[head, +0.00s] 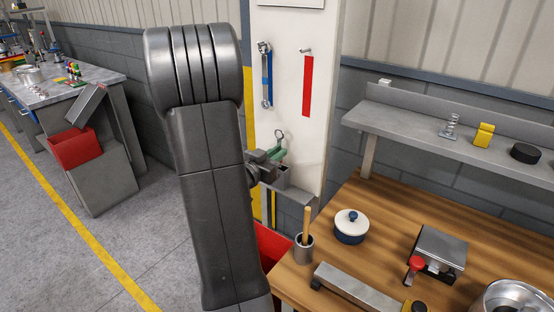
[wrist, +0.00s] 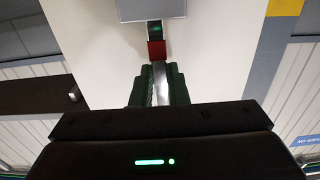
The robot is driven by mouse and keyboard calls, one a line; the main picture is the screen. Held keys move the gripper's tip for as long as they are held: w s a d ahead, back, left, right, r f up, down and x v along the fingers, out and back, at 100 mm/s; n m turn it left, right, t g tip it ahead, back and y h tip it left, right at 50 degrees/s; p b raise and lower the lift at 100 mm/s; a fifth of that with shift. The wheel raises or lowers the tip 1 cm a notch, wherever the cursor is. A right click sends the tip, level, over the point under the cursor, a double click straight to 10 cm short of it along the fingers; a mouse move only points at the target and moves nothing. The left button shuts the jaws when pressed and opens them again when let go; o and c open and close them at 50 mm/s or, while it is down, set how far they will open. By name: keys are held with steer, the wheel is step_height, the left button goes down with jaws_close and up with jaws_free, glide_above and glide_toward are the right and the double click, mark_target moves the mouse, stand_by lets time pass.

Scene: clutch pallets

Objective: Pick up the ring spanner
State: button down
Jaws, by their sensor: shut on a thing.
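My gripper (head: 276,152), with green fingers, is shut on the ring spanner, in front of the lower part of a white panel. A ring end (head: 280,134) stands up above the fingers in the head view. In the wrist view the spanner's silver shank (wrist: 160,82) lies between the two green fingers of my gripper (wrist: 160,88). Its rest is hidden by the fingers and gripper body. Another spanner (head: 266,75) hangs on the panel against a blue strip.
The white panel (head: 287,110) also bears a red strip (head: 307,86) below a bare peg (head: 305,50). A grey box (head: 295,183) is just below my gripper. A wooden bench (head: 390,225) at right holds a pot (head: 351,230) and a cup (head: 304,249). Open floor lies left.

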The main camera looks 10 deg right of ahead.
steer(key=r, duration=0.6)
steer(key=r+p, duration=0.1)
steer(key=r, duration=0.2)
steer(key=shift+s+a+r, duration=0.25)
steer(key=shift+r, duration=0.15)
steer(key=b+v, duration=0.1)
steer(key=v, duration=1.8)
steer(key=shift+b, duration=0.3)
